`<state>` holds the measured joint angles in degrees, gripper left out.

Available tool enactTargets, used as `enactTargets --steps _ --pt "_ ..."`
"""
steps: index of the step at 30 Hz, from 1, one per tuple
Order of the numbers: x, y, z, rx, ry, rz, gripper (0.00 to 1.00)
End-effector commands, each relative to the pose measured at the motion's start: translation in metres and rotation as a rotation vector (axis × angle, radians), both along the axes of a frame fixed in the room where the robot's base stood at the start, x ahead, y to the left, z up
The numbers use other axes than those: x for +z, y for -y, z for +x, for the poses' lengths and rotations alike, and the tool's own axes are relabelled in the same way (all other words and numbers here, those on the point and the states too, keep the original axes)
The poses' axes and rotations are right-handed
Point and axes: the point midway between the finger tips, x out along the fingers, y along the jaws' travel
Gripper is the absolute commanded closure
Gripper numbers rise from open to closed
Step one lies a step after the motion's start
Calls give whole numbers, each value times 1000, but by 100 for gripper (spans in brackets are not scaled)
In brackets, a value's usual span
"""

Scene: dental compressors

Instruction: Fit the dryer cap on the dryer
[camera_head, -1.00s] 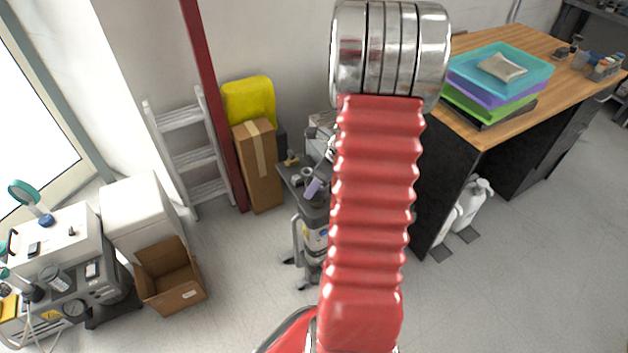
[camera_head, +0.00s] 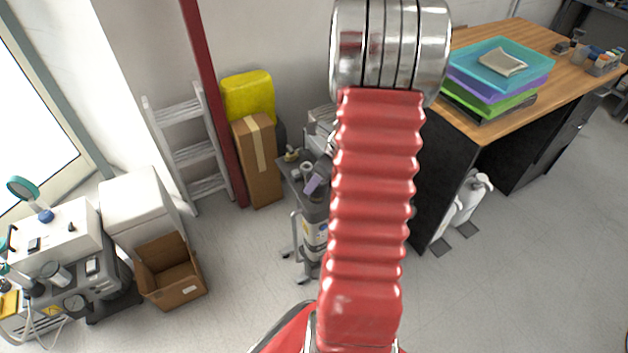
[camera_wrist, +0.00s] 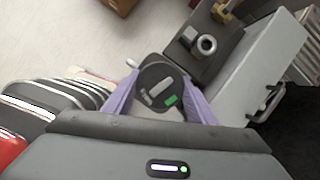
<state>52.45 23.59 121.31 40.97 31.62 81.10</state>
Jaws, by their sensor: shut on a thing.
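My gripper (camera_wrist: 155,103) has purple fingers and is shut on the dryer cap (camera_wrist: 158,84), a dark round piece with a pale bar and a green mark on its face. In the wrist view a pale open ring (camera_wrist: 207,44) stands up from a dark grey block, up and right of the cap and apart from it; it looks like the dryer's open top, though I cannot be sure. In the head view a purple finger (camera_head: 313,184) shows just below the same ring (camera_head: 307,168). My red arm hides the cap and much of the unit there.
The grey wheeled unit (camera_head: 314,208) stands between a cardboard box (camera_head: 258,165) and a wooden-topped desk (camera_head: 491,130) with stacked trays. In the wrist view a brass fitting (camera_wrist: 224,10) is beside the ring, and a grey box (camera_wrist: 262,70) lies to its right.

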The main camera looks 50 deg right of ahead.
Motion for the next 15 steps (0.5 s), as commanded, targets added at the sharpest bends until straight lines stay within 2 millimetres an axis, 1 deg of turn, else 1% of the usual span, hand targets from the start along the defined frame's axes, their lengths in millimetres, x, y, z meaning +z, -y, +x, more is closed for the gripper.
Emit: enactTargets --steps 8,15 --pt "0 0 0 0 0 0 74" --pt "-6 0 0 1 1 0 74"
